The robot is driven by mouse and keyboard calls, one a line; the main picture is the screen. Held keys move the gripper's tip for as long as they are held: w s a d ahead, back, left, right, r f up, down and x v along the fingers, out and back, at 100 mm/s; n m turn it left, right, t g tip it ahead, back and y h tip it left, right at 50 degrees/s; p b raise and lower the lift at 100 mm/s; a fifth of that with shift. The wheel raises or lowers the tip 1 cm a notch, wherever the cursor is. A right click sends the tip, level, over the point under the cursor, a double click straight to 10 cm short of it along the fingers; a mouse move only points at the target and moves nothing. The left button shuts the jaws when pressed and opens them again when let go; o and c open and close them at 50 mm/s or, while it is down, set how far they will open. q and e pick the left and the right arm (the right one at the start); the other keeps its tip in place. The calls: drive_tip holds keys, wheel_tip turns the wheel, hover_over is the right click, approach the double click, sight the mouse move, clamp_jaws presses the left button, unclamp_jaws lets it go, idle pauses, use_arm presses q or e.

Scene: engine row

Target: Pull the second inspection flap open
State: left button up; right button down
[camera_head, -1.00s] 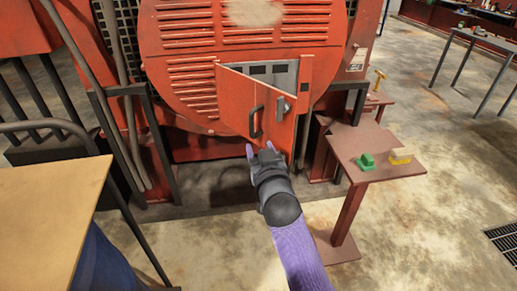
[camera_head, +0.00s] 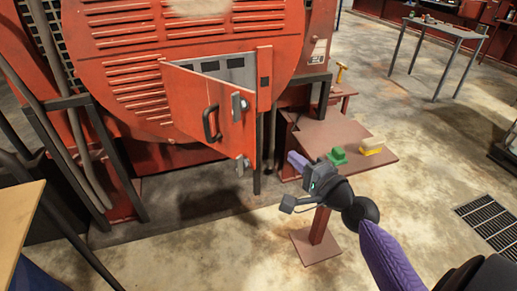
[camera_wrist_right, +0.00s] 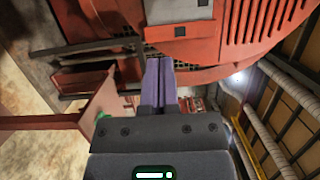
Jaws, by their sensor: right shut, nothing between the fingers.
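The inspection flap (camera_head: 190,98) is a red panel on the round red engine housing. It stands partly open, its right edge swung out toward me, with a grey interior (camera_head: 235,70) showing above it. It carries a black handle (camera_head: 211,123) and a grey latch (camera_head: 238,106). My right gripper (camera_head: 297,161) is right of and below the flap, apart from it, near the small side table. Its purple fingers are shut and empty; they also show together in the right wrist view (camera_wrist_right: 160,72). My left gripper is out of view.
A small brown-red table (camera_head: 335,134) with a green block (camera_head: 337,156) and a yellow block (camera_head: 371,146) stands right of the engine, close to my right gripper. A wooden board (camera_head: 18,225) is at the lower left. The concrete floor is open at right, with a grate (camera_head: 488,220).

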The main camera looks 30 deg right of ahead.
drive_tip(key=w+a+p, duration=0.2)
drive_tip(key=w+a, duration=0.2)
drive_tip(key=w, duration=0.2)
drive_tip(key=shift+w, duration=0.15)
idle(0.3)
